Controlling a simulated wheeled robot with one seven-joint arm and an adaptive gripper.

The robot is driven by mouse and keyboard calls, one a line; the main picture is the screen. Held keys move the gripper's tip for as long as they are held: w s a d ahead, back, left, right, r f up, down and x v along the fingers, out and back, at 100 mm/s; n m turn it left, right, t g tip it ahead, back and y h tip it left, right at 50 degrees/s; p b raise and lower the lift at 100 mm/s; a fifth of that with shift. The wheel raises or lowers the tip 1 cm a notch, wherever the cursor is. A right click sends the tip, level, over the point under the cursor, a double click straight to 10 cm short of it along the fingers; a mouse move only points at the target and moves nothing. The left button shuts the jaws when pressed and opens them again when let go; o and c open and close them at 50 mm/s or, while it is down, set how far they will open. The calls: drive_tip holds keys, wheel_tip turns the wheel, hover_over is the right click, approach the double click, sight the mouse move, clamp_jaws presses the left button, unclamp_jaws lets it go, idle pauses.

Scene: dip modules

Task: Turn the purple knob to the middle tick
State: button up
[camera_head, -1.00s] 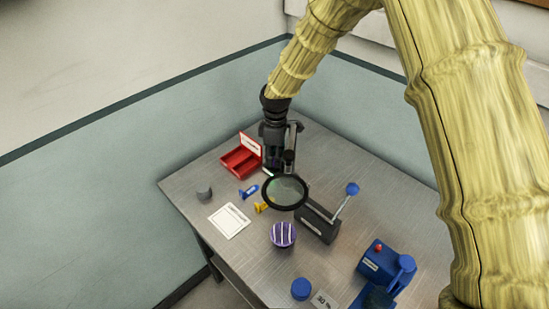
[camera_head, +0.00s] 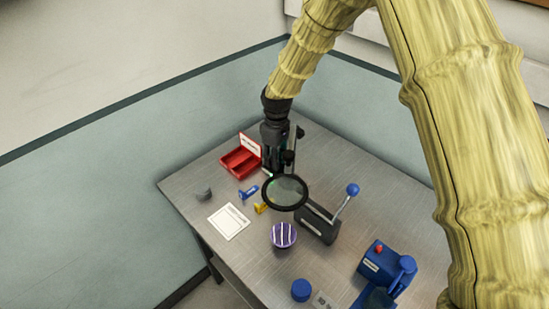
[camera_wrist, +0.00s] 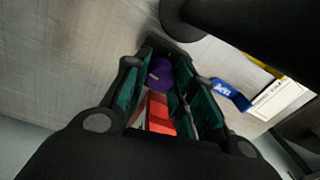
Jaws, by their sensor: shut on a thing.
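The purple knob (camera_wrist: 160,72) shows in the wrist view as a small rounded purple piece between my fingers, partly covered by them. My gripper (camera_wrist: 169,76) has dark green pads on both sides of it and is shut on it. In the head view my gripper (camera_head: 275,160) reaches down to the back of the table, behind the round magnifier. The knob cannot be made out there, and no tick marks can be read in either view.
The magnifier (camera_head: 286,192) stands close in front of my gripper. A red open box (camera_head: 240,162) is close on the left. Blue (camera_head: 248,192) and yellow (camera_head: 261,208) pieces, a white card (camera_head: 229,221), a purple striped round thing (camera_head: 284,236) and a lever box (camera_head: 317,222) stand nearer.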

drive_tip(key=o, duration=0.8)
drive_tip(key=shift+a, duration=0.1)
drive_tip(key=shift+c, duration=0.2)
drive_tip(key=shift+r, duration=0.15)
wheel_tip(320, 180, up, 12)
drive_tip(key=shift+w+d, duration=0.2)
drive_tip(key=shift+w, duration=0.15)
